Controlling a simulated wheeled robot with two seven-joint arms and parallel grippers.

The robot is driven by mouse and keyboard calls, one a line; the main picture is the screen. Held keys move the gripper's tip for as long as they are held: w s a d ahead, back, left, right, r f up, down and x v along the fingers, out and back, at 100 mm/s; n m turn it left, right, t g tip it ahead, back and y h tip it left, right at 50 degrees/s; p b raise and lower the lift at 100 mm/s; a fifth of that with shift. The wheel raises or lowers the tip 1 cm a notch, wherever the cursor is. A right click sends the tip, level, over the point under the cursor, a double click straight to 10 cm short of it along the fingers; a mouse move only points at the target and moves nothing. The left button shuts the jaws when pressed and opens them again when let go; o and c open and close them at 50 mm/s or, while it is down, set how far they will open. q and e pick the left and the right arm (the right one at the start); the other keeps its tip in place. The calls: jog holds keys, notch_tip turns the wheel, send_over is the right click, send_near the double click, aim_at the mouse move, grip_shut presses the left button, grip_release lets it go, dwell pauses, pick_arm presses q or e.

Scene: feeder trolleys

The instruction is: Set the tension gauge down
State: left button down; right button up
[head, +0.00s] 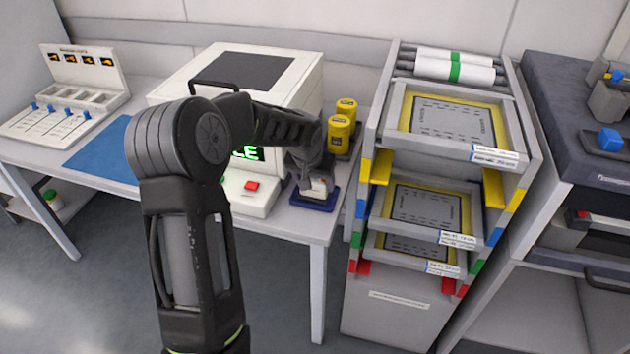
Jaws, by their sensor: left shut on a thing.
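My left gripper (309,188) reaches over the right end of the table, its wrist bent downward. It is shut on a small pale device, the tension gauge (319,186). The gauge is at a small dark blue pad (312,203) near the table's front right corner. Whether the gauge touches the pad or hovers just above it I cannot tell. The fingers and wrist hide part of the gauge. My right gripper is not in view.
A white machine (300,85) with a green display and red button (251,186) stands behind my arm. Two yellow containers (341,135) stand just behind the pad. A trolley (398,305) with framed trays is to the right. A blue mat (103,150) lies clear at left.

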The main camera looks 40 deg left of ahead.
pick_arm(q)
jog(key=shift+f, duration=0.1)
jog(key=shift+c, duration=1.4)
grip_release()
jog(key=shift+r, duration=0.2)
jog(key=v, duration=1.2)
jog(key=shift+d+f, duration=0.1)
